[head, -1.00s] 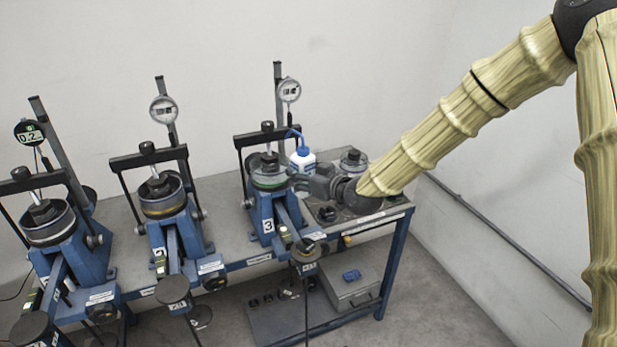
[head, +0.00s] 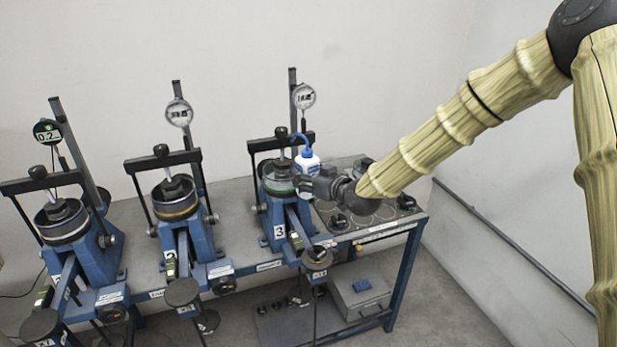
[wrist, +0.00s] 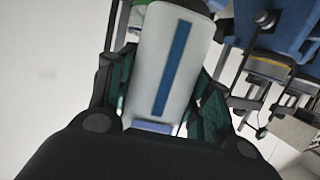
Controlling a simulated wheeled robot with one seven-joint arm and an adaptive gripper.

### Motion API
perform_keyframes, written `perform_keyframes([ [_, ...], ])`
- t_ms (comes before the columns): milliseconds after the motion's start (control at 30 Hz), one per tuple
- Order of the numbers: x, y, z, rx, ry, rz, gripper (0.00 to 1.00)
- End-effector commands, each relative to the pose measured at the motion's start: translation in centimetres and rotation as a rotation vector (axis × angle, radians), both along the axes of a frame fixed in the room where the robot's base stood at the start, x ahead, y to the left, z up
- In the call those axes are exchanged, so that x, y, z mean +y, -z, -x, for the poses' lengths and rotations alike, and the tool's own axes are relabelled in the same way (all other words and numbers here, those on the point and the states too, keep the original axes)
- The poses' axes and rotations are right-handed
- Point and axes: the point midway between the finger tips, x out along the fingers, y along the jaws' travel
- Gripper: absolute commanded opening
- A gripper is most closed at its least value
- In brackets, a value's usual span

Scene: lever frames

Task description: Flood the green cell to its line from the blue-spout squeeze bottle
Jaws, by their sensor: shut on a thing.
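The squeeze bottle (head: 308,164) is white with a blue cap and a bent blue spout (head: 299,138). My gripper (head: 308,183) is shut on its body and holds it beside the cell on the rig marked 3. In the wrist view the bottle (wrist: 150,60), with a blue stripe, sits between my fingers. The green cell (head: 279,184), a clear-walled ring with a green band, stands on rig 3 just left of the bottle. The spout tip is near the cell's upper frame; I cannot tell whether it is over the cell. The water level and the line are too small to read.
Two similar rigs stand to the left, one with a yellow-banded cell (head: 176,205) and one with a pale-banded cell (head: 61,225). Dial gauges (head: 179,112) rise behind them. Hanging weights (head: 317,260) stand in front. The bench top (head: 235,208) is bare between rigs.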

Motion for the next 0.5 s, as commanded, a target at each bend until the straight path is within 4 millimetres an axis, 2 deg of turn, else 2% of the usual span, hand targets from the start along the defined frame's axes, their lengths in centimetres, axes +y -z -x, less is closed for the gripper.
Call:
perform_keyframes([
  [500, -0.1, 1.3, -1.0, 0.0, 0.001, -0.001, 0.36],
])
